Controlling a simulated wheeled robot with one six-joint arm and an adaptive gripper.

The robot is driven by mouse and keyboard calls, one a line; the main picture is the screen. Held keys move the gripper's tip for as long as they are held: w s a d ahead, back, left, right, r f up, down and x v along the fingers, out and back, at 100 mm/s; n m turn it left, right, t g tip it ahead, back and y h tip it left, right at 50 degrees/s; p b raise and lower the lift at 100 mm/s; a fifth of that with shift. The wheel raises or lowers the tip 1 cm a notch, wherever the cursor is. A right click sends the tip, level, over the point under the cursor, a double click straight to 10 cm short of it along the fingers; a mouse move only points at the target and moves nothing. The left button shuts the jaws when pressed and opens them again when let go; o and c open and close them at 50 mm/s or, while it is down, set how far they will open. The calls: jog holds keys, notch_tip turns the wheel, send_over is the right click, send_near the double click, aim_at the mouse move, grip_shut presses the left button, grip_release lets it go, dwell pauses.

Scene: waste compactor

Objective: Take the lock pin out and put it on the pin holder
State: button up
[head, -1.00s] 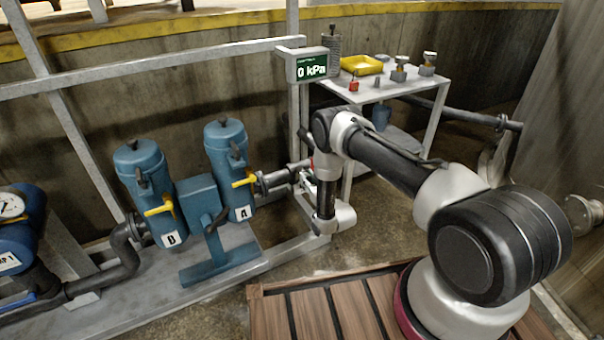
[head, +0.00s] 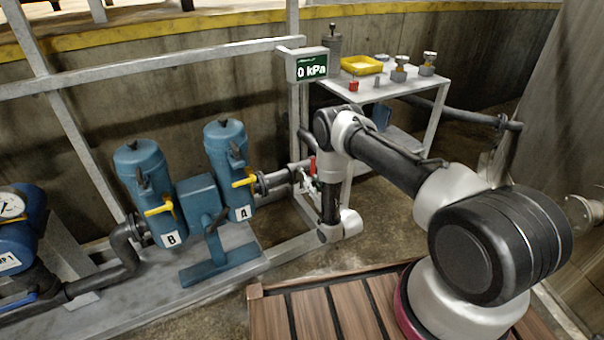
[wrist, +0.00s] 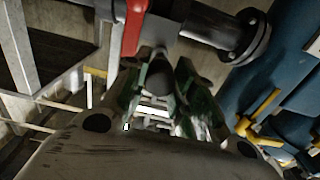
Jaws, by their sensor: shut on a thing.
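In the wrist view, my gripper (wrist: 158,78) has its two greenish fingers closed on a dark, rounded piece (wrist: 157,82), which appears to be the lock pin. The piece is close to the pipe and a red handle (wrist: 132,28). I cannot tell whether the pin is clear of its hole. In the head view, the red handle (head: 312,167) shows just left of my wrist, and my gripper is mostly hidden there. I cannot tell for sure which item is the pin holder; a small grey post (head: 377,81) stands on the side table.
The side table (head: 415,84) also bears a yellow tray (head: 361,65), a red block (head: 353,87) and metal fittings (head: 399,69). A display (head: 307,66) reads 0 kPa. Blue canisters A (head: 228,165) and B (head: 148,190) stand to the left. A frame post stands close behind my wrist.

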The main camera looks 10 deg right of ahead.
jog(key=shift+v, duration=2.2)
jog(key=shift+s, duration=0.1)
jog(key=shift+r, duration=0.1)
